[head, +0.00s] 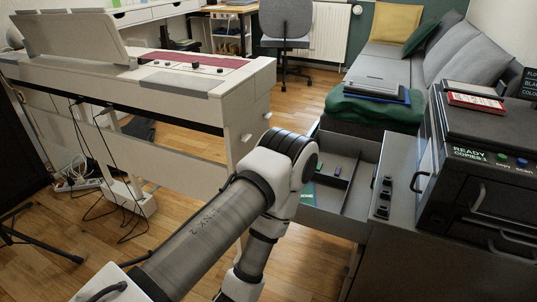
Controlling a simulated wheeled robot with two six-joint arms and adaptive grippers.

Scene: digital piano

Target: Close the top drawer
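The open drawer (352,197) sticks out to the left from the grey cabinet (395,250) at the right. I look down into it and see a divider and a few small green and purple items. One of my arms crosses the middle of the view from the bottom left, and its bent elbow hides the near left part of the drawer and most of its front. I cannot tell whether the arm touches the drawer. Neither gripper shows in the head view.
A black copier (455,130) stands on the cabinet. A digital piano (180,100) is at the left, close to the arm. A grey sofa (385,67) with a green blanket (372,110) is behind the drawer. Cables (100,180) hang under the piano. Wooden floor is free at the back.

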